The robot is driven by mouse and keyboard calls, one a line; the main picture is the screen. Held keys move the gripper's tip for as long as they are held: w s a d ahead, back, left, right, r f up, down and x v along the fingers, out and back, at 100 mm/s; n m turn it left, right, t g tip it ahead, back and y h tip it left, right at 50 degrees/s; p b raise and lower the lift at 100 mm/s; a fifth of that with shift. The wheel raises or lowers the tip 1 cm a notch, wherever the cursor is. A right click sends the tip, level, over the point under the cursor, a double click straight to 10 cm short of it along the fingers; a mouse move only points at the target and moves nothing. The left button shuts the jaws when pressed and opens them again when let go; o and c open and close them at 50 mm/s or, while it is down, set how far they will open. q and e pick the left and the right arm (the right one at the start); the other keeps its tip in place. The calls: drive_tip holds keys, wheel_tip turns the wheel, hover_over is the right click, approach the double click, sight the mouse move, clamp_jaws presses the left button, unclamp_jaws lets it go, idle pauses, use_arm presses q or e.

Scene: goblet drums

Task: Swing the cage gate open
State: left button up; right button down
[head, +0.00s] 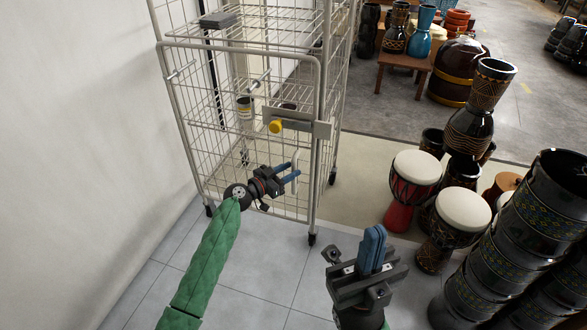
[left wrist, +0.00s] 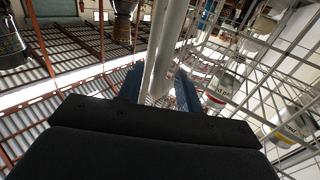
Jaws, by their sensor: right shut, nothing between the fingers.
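The cage gate (head: 240,62) is the wire front panel of a tall pale metal cage on castors, and it appears closed against the frame. A pale upright handle (head: 296,158) hangs below the latch. My left gripper (head: 293,173) is at this handle, its blue fingers apart. In the left wrist view pale upright bars (left wrist: 165,50) pass between the spread fingers; contact is unclear. My right gripper (head: 374,248) is shut and empty, in front of the cage to the right.
Inside the cage stand cans (head: 244,107) on wire shelves. A white wall (head: 80,140) is close on the left. Goblet drums (head: 415,180) and a stack of dark drums (head: 530,230) crowd the right. Tiled floor (head: 265,265) before the cage is clear.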

use_arm(q)
drive_tip(key=shift+x, duration=1.05)
clamp_jaws()
